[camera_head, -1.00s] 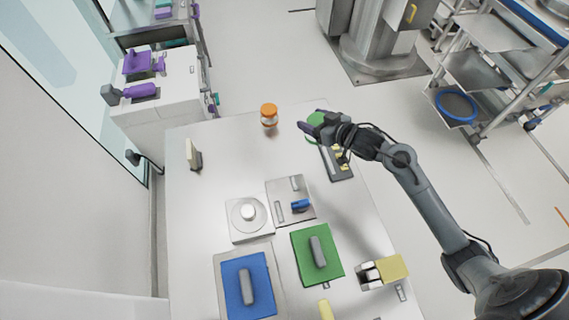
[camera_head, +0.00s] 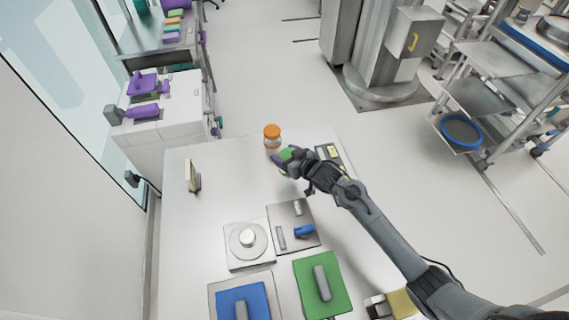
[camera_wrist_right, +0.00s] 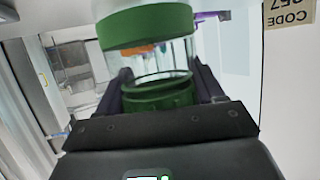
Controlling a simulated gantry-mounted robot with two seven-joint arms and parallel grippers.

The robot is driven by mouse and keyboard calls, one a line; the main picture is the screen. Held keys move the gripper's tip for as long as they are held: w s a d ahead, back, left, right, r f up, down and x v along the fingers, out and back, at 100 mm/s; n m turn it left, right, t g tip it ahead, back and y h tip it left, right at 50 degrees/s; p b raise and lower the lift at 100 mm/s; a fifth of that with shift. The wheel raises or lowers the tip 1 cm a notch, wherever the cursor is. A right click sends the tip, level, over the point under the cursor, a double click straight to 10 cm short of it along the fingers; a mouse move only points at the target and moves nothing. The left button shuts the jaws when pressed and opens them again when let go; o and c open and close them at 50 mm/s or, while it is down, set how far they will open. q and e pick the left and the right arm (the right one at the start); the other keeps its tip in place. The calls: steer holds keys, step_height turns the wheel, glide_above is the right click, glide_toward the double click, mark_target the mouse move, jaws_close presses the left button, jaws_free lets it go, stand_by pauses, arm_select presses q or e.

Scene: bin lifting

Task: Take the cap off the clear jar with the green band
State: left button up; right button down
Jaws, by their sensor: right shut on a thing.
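The clear jar with green parts (camera_wrist_right: 148,28) is in my right gripper (camera_wrist_right: 163,88). In the right wrist view a wide green piece sits at the top of the clear wall, and a second green ring lies lower, between the dark fingers. I cannot tell which green part is the cap. In the head view the jar shows as a green patch (camera_head: 288,155), mostly hidden by my right gripper (camera_head: 284,163), which is shut on it above the table's far part. My left gripper is not in view.
An orange-capped jar (camera_head: 272,136) stands just beyond my right gripper. A dark tray (camera_head: 330,152) lies to the right.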

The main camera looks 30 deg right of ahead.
steer(key=shift+w+a+f, duration=0.15)
steer(key=shift+w+f, duration=0.05)
steer(key=shift+w, duration=0.05)
steer(key=shift+f, duration=1.9)
steer(key=shift+f+b, duration=0.15)
steer(key=shift+b, duration=0.15)
steer(key=shift+c, duration=0.6)
jaws_free()
